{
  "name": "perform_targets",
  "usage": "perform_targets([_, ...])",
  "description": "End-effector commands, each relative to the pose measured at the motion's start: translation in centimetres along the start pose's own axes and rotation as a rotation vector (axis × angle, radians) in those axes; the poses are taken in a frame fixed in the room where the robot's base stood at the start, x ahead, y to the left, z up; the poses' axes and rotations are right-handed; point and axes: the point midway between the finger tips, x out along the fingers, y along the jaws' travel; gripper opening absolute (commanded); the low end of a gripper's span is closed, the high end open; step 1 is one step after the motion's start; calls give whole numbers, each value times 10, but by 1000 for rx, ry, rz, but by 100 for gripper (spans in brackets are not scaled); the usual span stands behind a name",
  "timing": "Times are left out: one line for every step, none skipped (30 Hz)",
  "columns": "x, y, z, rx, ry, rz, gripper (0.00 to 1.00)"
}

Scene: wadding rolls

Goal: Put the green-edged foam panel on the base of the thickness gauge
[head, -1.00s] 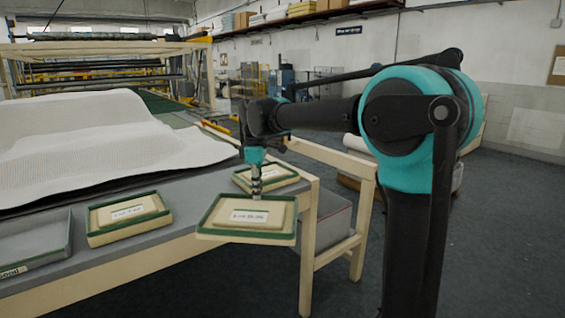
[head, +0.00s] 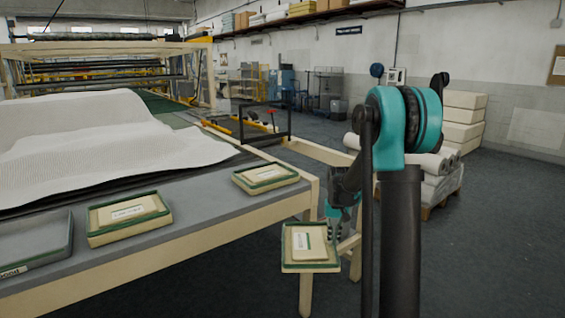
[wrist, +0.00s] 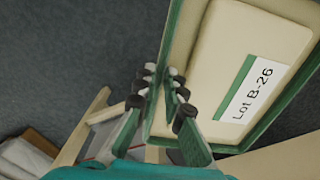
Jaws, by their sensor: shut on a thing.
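My gripper (wrist: 165,100) is shut on the near edge of a green-edged foam panel (wrist: 205,75), whose label reads "Lot B-26". In the head view the held panel (head: 310,262) hangs in the air off the right end of the table, roughly level and face up. My gripper (head: 334,222) is at its right edge, partly hidden. Two similar green-edged panels lie on the table, one near the middle (head: 105,232) and one at the right corner (head: 250,187). I cannot make out the thickness gauge for sure in either view.
The grey table (head: 195,205) carries a large white wadding sheet (head: 90,135) and a grey tray (head: 35,245) at the left. White rolls (head: 440,185) lie on a pallet behind my arm. A black frame (head: 265,122) stands beyond the table. Open floor lies to the right.

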Motion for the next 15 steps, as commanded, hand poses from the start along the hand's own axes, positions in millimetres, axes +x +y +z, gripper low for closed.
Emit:
perform_targets([14,0,1,-1,0,0,0])
perform_targets([22,0,2,-2,0,0,0])
perform_targets([34,0,4,-2,0,0,0])
perform_targets([42,0,6,-2,0,0,0])
perform_targets([50,-1,8,-3,0,0,0])
perform_targets([60,-1,11,-3,0,0,0])
perform_targets([67,-1,13,-3,0,0,0])
perform_targets([73,-1,14,-4,0,0,0])
perform_targets([81,-1,17,-4,0,0,0])
perform_targets([86,-1,19,-4,0,0,0])
perform_targets([90,-1,20,-4,0,0,0])
perform_targets([95,-1,22,-4,0,0,0])
perform_targets([97,-1,24,-5,0,0,0])
perform_targets([100,-1,24,-5,0,0,0])
perform_targets([102,-1,25,-5,0,0,0])
